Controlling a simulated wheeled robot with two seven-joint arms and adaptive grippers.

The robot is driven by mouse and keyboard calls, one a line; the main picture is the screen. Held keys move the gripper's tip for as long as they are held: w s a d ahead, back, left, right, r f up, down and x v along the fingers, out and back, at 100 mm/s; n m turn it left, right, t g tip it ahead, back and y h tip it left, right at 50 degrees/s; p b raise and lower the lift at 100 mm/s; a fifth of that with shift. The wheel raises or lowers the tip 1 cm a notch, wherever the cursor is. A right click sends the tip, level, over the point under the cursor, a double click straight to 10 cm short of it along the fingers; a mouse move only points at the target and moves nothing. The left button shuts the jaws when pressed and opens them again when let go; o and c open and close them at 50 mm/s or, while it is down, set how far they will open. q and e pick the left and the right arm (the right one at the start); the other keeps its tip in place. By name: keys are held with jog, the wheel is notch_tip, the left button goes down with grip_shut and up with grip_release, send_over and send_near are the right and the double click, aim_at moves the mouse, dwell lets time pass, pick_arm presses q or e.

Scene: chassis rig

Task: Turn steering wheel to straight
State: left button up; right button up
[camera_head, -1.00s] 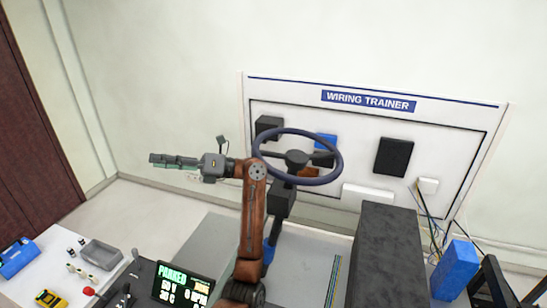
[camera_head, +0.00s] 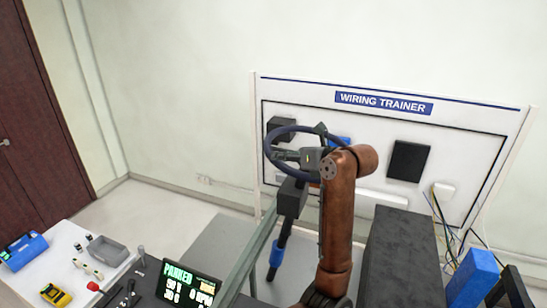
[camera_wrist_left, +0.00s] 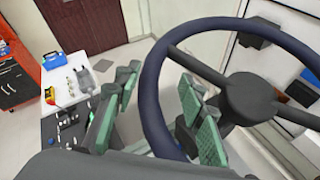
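The steering wheel (camera_head: 268,150) has a dark blue rim and a dark hub, and stands on a dark column in front of the wiring trainer board. My left gripper (camera_head: 288,156) is at the wheel in the head view, partly overlapping the hub and spokes. In the left wrist view, the green-padded fingers of the left gripper (camera_wrist_left: 160,112) are spread apart. The wheel's rim (camera_wrist_left: 153,65) passes between them, with the hub (camera_wrist_left: 250,98) to the right. I cannot tell whether a finger touches the rim. My right gripper is not in view.
The wiring trainer board (camera_head: 470,122) stands behind the wheel. A dark box-like block (camera_head: 405,255) is right of my arm. A white table (camera_head: 45,255) with small items and a lit "PARKED" display (camera_head: 190,282) are at lower left. A grey-green bar (camera_head: 250,245) crosses below the wheel.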

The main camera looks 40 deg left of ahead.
pick_arm(q)
jog(key=p+x, duration=0.1)
jog(key=x, duration=0.5)
jog(key=shift+a, duration=0.15)
jog(key=shift+a+f+p, duration=0.1)
jog(key=shift+a+p, duration=0.2)
grip_shut()
